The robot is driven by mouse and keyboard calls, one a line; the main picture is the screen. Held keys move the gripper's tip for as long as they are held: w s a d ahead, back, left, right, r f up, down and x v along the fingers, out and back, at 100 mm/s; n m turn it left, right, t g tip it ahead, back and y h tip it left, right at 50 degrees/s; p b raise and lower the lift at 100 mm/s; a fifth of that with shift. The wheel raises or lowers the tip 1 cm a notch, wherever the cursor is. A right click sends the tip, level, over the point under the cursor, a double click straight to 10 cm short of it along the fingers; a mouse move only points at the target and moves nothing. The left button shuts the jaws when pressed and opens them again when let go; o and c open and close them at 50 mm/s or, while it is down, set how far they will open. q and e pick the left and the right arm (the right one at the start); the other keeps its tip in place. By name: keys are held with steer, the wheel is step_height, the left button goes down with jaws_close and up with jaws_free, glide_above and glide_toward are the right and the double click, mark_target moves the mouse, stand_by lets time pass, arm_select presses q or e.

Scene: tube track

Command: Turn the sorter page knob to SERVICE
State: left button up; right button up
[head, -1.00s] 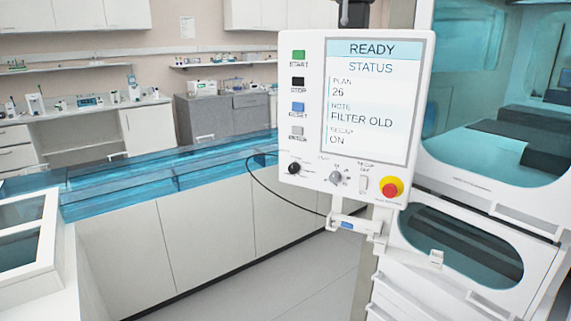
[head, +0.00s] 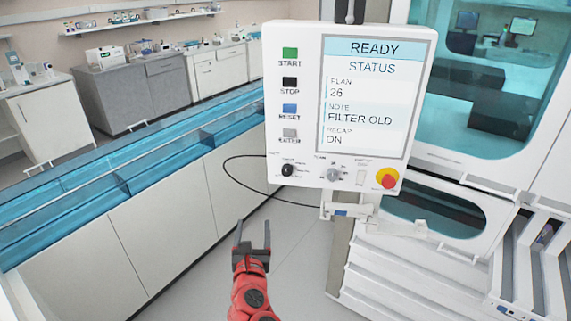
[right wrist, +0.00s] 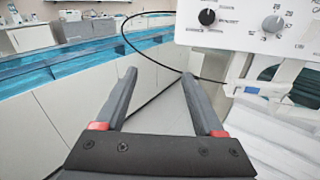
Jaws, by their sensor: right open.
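The white control panel (head: 300,100) hangs in front of me, its screen (head: 364,95) reading READY, STATUS, PLAN 26, NOTE FILTER OLD, RECAP ON. A black knob (head: 288,170) sits at its lower left and a grey knob (head: 333,174) to the right of it. In the right wrist view the black knob (right wrist: 207,17) and the grey knob (right wrist: 273,24) show at the upper right; their labels are too small to read surely. My right gripper (head: 252,232) is open and empty, below and left of the knobs, also seen in the right wrist view (right wrist: 163,97). My left gripper is out of view.
A red emergency button (head: 387,179) sits at the panel's lower right. A black cable (head: 228,172) loops left of the panel. A blue-covered track (head: 150,165) runs behind on white cabinets. A bracket (head: 345,211) juts below the panel. Open floor lies around the gripper.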

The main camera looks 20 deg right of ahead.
steer(key=s+d+r+g+h+p, duration=0.1)
steer(key=s+d+r+h, duration=0.25)
steer(key=r, duration=0.25)
steer(key=h+p, duration=0.1)
steer(key=p, duration=0.4)
glide_toward(286, 173)
steer(key=shift+g, duration=0.3)
steer(key=x, duration=0.7)
steer(key=shift+w+r, duration=0.2)
steer(key=shift+r, duration=0.15)
steer(key=shift+w+d, duration=0.3)
steer(key=shift+w, duration=0.25)
jaws_close()
